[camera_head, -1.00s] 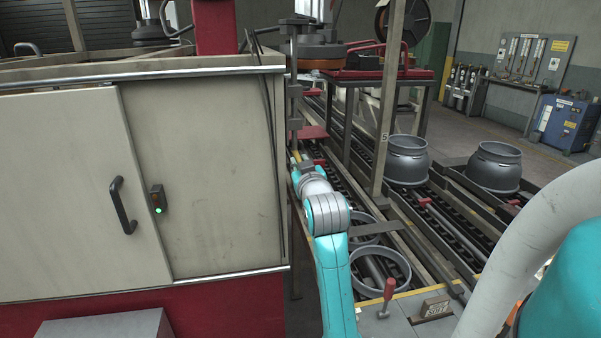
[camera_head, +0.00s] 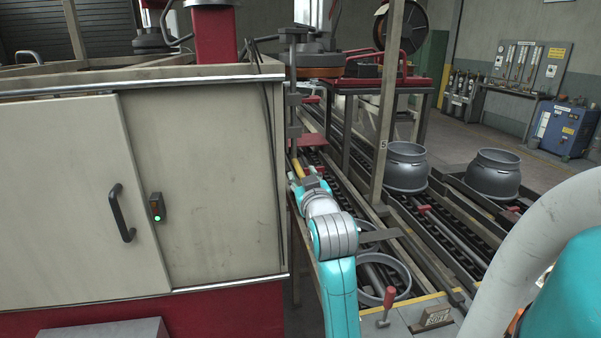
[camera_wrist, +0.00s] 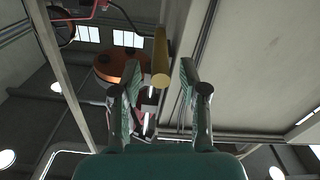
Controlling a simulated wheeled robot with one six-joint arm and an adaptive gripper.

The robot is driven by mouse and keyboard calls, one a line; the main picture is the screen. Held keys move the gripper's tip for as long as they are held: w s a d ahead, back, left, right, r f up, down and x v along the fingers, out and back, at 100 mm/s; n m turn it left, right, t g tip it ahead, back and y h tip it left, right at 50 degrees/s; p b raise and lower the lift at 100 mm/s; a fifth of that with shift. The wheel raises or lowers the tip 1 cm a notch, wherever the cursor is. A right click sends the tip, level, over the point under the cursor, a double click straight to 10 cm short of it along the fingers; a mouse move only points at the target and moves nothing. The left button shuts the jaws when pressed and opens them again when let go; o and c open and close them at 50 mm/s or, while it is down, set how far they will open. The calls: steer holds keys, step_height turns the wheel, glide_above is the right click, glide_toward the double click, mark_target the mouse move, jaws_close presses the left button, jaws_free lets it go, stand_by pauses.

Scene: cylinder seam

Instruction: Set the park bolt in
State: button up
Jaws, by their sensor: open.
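A yellow round bar (camera_wrist: 160,58) shows end-on in the wrist view, in line with the gap between the fingertips; I cannot tell for sure that it is the park bolt. It also shows in the head view as a small yellow piece (camera_head: 296,167) just beyond my gripper (camera_head: 299,181), beside the cabinet's right edge. In the wrist view my gripper (camera_wrist: 159,92) is open, one finger on each side, with nothing held. The bar appears to lie beyond the fingers; contact is not visible. Any hole for the bolt is not clear.
A pale cabinet (camera_head: 205,190) stands close on the left of my arm. A steel post (camera_head: 387,120) and a conveyor with grey collars (camera_head: 406,168) are on the right. A red-handled lever (camera_head: 388,300) stands at the front. An orange disc (camera_wrist: 120,66) shows beyond the fingers.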

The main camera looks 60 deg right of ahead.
steer(key=v, duration=0.3)
steer(key=shift+s+a, duration=0.1)
steer(key=shift+s, duration=0.05)
stand_by(0.6)
